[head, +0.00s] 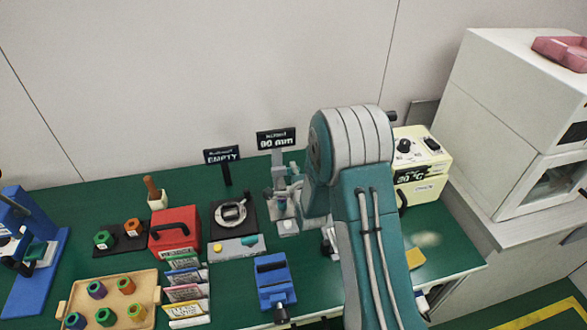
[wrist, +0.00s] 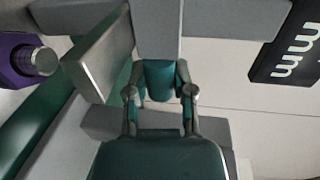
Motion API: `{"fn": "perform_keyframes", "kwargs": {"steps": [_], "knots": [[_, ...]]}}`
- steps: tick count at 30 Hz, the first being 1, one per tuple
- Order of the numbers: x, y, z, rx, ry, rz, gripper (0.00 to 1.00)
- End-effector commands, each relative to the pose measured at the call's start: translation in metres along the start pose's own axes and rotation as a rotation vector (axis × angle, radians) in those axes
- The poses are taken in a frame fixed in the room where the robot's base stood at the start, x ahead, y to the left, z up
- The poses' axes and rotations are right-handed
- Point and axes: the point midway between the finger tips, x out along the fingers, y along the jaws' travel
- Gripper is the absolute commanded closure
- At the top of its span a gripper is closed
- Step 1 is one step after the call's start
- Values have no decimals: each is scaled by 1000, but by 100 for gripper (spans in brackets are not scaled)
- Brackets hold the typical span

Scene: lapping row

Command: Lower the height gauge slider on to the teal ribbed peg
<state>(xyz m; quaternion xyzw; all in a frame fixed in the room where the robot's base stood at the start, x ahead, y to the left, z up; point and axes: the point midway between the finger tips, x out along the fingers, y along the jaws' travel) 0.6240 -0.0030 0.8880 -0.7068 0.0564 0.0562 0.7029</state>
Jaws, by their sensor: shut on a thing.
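The grey height gauge (head: 287,226) stands at the back of the green bench, below a sign reading 90 mm. My arm hides much of it in the head view. My gripper (head: 284,188) is at the gauge, at the height of its column. In the wrist view my gripper (wrist: 160,94) has its fingers close together on a grey part, which I take to be the gauge slider (wrist: 157,30); its edges are hard to separate from the gauge. I cannot pick out the teal ribbed peg under the slider.
A wooden tray (head: 157,296) with several coloured pegs lies front left. A red box (head: 174,233), a dial on a black plate (head: 230,216) and a blue vise (head: 271,280) stand left of my arm. A cream controller (head: 421,170) stands right. A purple part (wrist: 17,62) shows in the wrist view.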

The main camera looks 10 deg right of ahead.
Motion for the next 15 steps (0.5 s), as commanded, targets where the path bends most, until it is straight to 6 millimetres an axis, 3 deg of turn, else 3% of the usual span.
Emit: {"fn": "perform_keyframes", "kwargs": {"steps": [6, 14, 15], "knots": [[5, 23, 0, 0, 0, -3, 100], [5, 24, 0, 0, 0, -2, 100], [5, 24, 0, 0, 0, -2, 60]]}}
